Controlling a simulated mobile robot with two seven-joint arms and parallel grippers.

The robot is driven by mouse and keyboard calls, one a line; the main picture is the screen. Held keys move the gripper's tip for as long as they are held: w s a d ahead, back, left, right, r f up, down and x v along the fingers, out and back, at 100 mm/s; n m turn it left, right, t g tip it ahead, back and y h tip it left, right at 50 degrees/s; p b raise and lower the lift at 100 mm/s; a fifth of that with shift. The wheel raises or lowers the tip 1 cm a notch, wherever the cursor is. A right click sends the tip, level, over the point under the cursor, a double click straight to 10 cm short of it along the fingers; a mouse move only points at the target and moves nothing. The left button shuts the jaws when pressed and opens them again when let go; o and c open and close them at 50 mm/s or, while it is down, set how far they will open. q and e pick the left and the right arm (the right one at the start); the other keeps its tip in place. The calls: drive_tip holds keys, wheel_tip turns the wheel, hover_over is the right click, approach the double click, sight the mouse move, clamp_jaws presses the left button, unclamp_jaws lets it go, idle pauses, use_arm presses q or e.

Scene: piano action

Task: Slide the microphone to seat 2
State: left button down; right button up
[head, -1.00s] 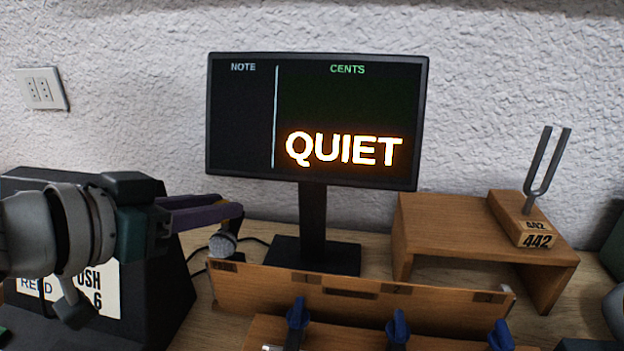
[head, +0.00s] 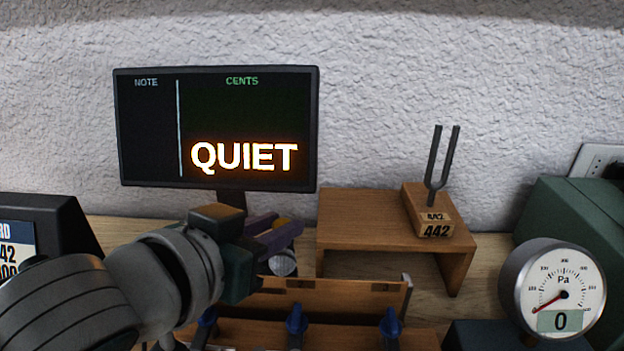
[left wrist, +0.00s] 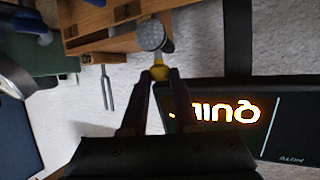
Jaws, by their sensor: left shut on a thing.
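The microphone (head: 284,263) has a round grey mesh head and stands at the wooden rail (head: 345,298), close to the middle blue-topped piece (head: 297,319). My left gripper (head: 278,236) is shut on the microphone's yellow part, behind its head. In the left wrist view the microphone head (left wrist: 151,35) sticks out past the fingertips (left wrist: 158,74), with the yellow part between them. My right gripper is not in view.
A dark monitor (head: 216,130) reading QUIET stands behind the rail. A tuning fork on a block (head: 428,212) stands on a wooden riser (head: 340,222) at right. A pressure gauge (head: 562,290) reading 0 is at front right. My left arm hides the rail's left end.

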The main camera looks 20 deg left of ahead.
use_arm(q)
drive_tip(key=shift+w+d, duration=0.15)
drive_tip(key=shift+d, duration=0.45)
drive_tip(key=shift+w+d, duration=0.15)
drive_tip(key=shift+d, duration=0.4)
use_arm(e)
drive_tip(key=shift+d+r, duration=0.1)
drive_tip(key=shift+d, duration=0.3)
use_arm(q)
drive_tip(key=c, duration=0.7)
unclamp_jaws()
drive_tip(key=shift+o, duration=0.2)
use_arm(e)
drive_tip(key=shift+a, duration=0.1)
use_arm(q)
drive_tip(key=shift+s, duration=0.1)
drive_tip(key=p+v, duration=0.1)
drive_tip(key=v, duration=0.8)
drive_tip(key=shift+s+a, duration=0.2)
drive_tip(key=shift+s, duration=0.15)
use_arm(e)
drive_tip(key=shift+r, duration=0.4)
use_arm(q)
drive_tip(key=shift+r, duration=0.1)
